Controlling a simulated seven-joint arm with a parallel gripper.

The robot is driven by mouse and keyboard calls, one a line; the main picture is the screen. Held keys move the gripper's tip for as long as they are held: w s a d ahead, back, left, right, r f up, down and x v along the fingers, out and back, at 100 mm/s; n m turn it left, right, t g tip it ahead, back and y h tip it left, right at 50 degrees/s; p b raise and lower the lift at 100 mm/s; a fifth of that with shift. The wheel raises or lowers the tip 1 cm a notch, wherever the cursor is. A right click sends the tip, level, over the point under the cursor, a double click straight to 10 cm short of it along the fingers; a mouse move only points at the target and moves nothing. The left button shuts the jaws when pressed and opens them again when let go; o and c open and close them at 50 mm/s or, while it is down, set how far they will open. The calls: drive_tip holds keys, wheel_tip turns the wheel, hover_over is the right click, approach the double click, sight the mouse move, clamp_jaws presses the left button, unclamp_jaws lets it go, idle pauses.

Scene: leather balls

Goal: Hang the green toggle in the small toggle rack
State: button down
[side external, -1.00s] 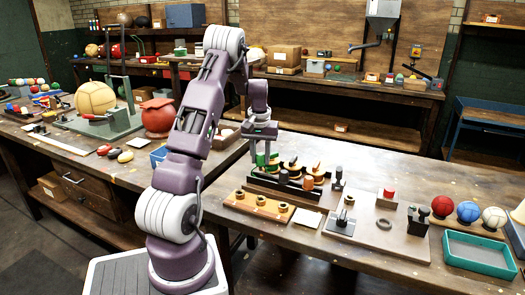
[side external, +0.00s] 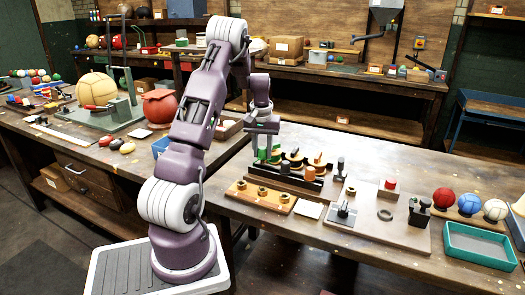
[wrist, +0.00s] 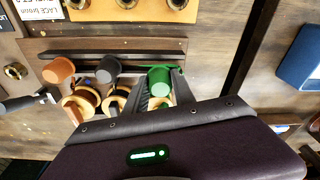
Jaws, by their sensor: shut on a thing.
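The green toggle (wrist: 160,80) is between the two fingers of my gripper (wrist: 162,92) in the wrist view, its rounded end showing. In the side view green parts (side external: 263,154) show under my gripper (side external: 265,145), at the left end of a dark slatted rack (side external: 290,179). The rack's dark bars also show in the wrist view (wrist: 110,45). My gripper is shut on the green toggle. An orange toggle (wrist: 58,70) and a black toggle (wrist: 108,68) are in a row to its left. Whether the green toggle touches the rack cannot be told.
A wooden block with brass rings (side external: 238,188) lies in front of the rack. Right of it are a small black stand (side external: 343,215), a dark ring (side external: 385,214), several balls (side external: 443,198) and a teal tray (side external: 450,240). A blue object (wrist: 300,65) lies at the wrist view's right.

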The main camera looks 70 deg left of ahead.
sight(262, 158)
drive_tip(key=shift+f, duration=0.15)
drive_tip(key=shift+f, duration=0.75)
drive_tip(key=shift+f, duration=0.15)
drive_tip(key=shift+f, duration=0.45)
drive_tip(key=c, duration=1)
unclamp_jaws()
drive_tip(key=shift+o, duration=0.2)
